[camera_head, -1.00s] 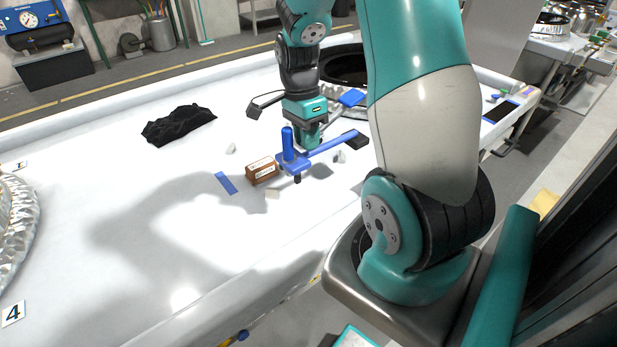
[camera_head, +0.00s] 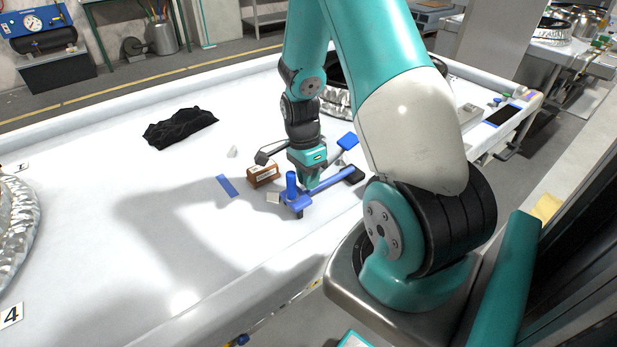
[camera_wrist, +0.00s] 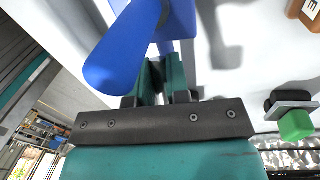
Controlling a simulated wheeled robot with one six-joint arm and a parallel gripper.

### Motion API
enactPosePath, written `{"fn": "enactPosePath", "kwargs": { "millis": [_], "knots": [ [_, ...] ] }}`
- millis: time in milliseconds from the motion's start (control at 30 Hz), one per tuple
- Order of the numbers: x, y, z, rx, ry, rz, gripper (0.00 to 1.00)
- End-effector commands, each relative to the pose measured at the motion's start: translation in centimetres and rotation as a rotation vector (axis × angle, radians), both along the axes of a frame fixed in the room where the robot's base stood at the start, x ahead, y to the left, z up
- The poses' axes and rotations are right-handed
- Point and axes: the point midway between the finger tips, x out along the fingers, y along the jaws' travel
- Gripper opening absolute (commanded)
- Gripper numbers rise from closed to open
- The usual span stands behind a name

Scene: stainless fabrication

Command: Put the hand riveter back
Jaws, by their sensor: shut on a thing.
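The blue hand riveter (camera_head: 331,181) has a blue upright part at its near left end and a black end at right. My gripper (camera_head: 312,184) points down and is shut on it. In the wrist view the riveter's rounded blue part (camera_wrist: 125,50) fills the top, and the gripper's teal fingers (camera_wrist: 160,82) meet its blue body. The riveter is low over the white table (camera_head: 180,245), near its front edge. I cannot tell whether it touches the table.
A brown box (camera_head: 263,175), a blue strip (camera_head: 228,186) and a small beige block (camera_head: 273,198) lie left of the riveter. A black cloth (camera_head: 181,127) lies farther back. A shiny ribbed ring (camera_head: 22,225) stands at far left.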

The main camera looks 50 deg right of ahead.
Motion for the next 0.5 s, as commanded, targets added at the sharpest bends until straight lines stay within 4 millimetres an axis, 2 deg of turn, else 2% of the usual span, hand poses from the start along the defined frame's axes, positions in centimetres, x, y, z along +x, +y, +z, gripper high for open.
{"fn": "enactPosePath", "kwargs": {
  "millis": [133,167,200,267,500],
  "knots": [
    [0.01,-0.02,-0.24,0.0,0.0,0.0,0.0],
    [-0.01,0.0,-0.25,0.0,0.001,0.0,0.21],
    [-0.02,0.01,-0.21,0.0,0.001,0.0,0.3],
    [-0.02,0.0,-0.2,0.0,0.001,0.0,0.42],
    [-0.01,0.0,-0.15,0.0,0.0,0.0,0.42]
  ]
}}
